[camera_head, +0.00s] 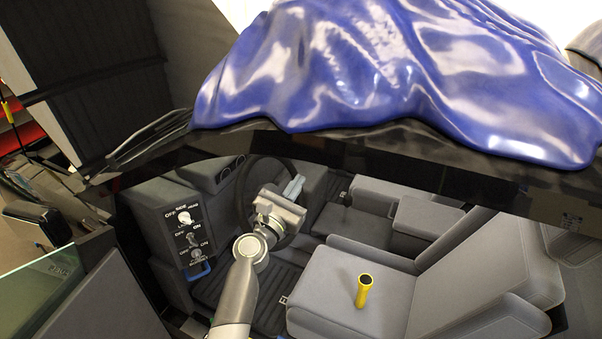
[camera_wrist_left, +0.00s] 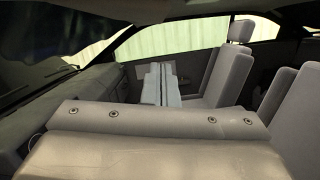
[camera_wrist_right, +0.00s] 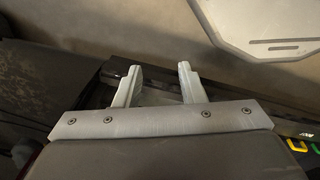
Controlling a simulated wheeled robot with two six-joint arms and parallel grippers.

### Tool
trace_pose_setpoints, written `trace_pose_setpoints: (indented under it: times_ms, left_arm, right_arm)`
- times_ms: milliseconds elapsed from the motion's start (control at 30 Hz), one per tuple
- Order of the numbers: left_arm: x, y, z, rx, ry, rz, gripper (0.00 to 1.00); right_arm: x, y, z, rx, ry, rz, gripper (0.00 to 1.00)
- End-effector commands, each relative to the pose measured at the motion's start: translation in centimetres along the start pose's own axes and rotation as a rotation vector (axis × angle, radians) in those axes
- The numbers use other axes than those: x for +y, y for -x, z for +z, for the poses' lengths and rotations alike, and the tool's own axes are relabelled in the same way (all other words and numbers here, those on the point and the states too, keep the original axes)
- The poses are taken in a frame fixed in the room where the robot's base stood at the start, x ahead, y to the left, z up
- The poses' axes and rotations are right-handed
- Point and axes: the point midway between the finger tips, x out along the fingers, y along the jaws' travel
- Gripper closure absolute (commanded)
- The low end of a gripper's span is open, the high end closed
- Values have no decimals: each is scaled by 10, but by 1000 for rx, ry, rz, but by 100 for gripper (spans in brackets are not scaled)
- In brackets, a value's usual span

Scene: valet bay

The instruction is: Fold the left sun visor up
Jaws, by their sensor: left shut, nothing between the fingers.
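I cannot make out the left sun visor in any view. The dark roof edge (camera_head: 370,150) and a blue cover on top hide the upper front of the cabin in the head view. My left gripper (camera_head: 294,186) reaches inside the car, in front of the dark steering wheel (camera_head: 247,190). In the left wrist view its fingers (camera_wrist_left: 162,84) are together with nothing between them, pointing across the cabin. My right gripper (camera_wrist_right: 158,82) shows only in the right wrist view; its fingers are apart and empty, outside the seats.
A blue cover (camera_head: 400,75) drapes over the roof. A yellow torch (camera_head: 364,290) stands on the near seat (camera_head: 335,290). A labelled switch panel (camera_head: 188,235) is left of the wheel. Seat backs (camera_wrist_left: 222,75) stand right in the left wrist view.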

Motion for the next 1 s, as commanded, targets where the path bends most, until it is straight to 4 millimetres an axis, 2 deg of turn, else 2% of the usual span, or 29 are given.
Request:
trace_pose_setpoints:
  times_ms: [100, 333, 500, 900, 1000]
  left_arm:
    - [0, 23, -1, 1, 1, 1, 100]
    - [0, 50, -1, 1, 1, 0, 100]
    - [0, 56, 0, 0, 1, -1, 100]
    - [0, 56, 0, 0, 1, -1, 100]
    - [-1, 58, -8, 19, -18, -2, 100]
  right_arm:
    - [2, 0, 0, 0, 1, 3, 64]
    - [10, -2, 1, -1, 5, 12, 64]
    - [10, -2, 0, 0, 5, 12, 64]
    - [5, -2, 0, 1, 3, 6, 64]
    - [1, -2, 0, 1, 1, 2, 64]
